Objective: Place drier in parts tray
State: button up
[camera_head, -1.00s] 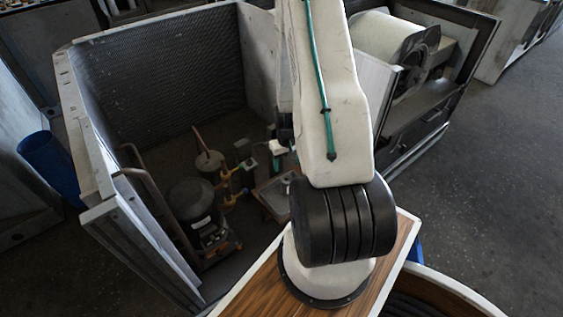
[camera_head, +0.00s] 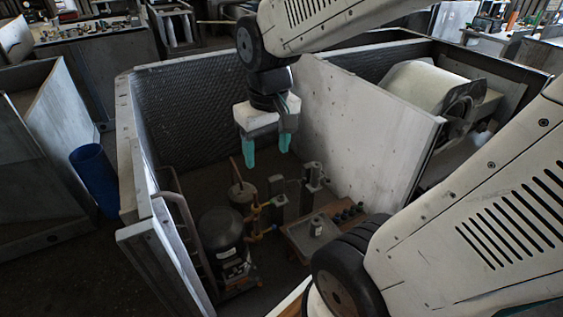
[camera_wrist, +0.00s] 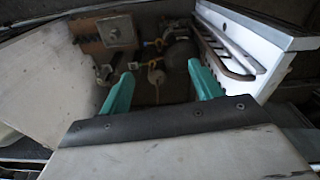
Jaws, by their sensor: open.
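A brown tray with a pale rim (camera_head: 299,240), probably the parts tray, lies to the right and holds a small grey can (camera_head: 317,226) and several dark round pieces (camera_head: 346,214).
A blower drum (camera_head: 425,85) lies beyond the partition. Valves and brass piping (camera_head: 255,218) crowd the floor beside the compressor. A blue bin (camera_head: 95,178) stands outside.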

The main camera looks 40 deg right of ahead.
jog(key=s+a+r+n, duration=0.1)
jog(key=s+a+r, duration=0.3)
jog(key=s, duration=0.5)
jog(key=shift+s+a, duration=0.2)
jog(key=shift+a, duration=0.1)
